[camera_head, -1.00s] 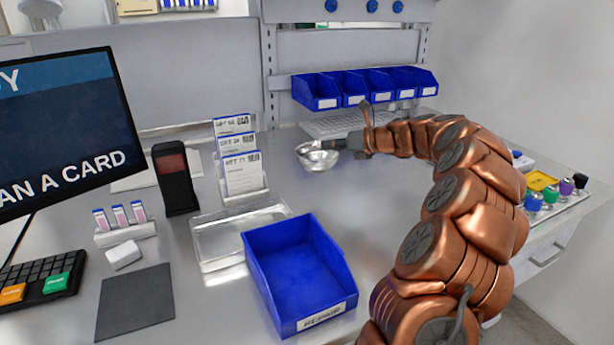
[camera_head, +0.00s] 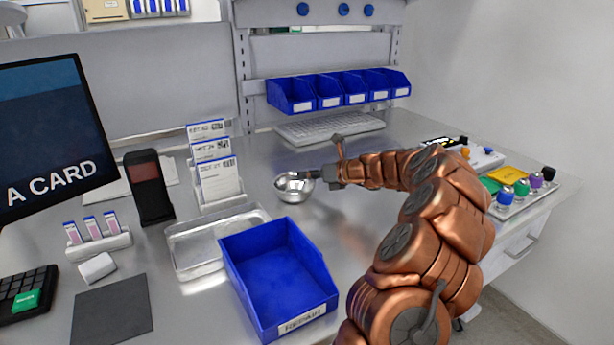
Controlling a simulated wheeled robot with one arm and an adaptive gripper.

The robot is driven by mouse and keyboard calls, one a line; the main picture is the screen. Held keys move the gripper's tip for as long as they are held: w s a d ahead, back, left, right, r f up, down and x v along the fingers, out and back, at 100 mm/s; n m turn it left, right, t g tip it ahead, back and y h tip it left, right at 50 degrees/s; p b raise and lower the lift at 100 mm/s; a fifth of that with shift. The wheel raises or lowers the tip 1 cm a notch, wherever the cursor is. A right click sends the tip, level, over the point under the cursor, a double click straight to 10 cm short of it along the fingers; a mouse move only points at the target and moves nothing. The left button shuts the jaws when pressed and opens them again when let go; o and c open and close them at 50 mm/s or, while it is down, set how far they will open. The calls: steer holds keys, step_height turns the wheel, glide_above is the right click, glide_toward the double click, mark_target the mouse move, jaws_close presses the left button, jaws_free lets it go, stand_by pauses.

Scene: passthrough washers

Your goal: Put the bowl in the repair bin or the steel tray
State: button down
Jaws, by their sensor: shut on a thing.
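A small shiny metal bowl (camera_head: 293,186) is at the end of my arm, behind the blue bin. My gripper (camera_head: 312,176) is shut on the right side of the bowl's rim; the fingertips are small and partly hidden. I cannot tell whether the bowl touches the table. The blue repair bin (camera_head: 309,318), with a white label on its front, stands open and empty in the front middle. The shallow steel tray (camera_head: 190,262) lies left of the bin, close against it, and looks empty.
A card holder (camera_head: 218,172) stands behind the tray, left of the bowl. A black card reader (camera_head: 150,187), a slide rack (camera_head: 98,238) and a monitor (camera_head: 50,130) are at left. Small blue bins (camera_head: 330,90) hang at the back. Bottles (camera_head: 520,189) stand at right.

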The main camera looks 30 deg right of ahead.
steer(key=c, duration=1.3)
jaws_free()
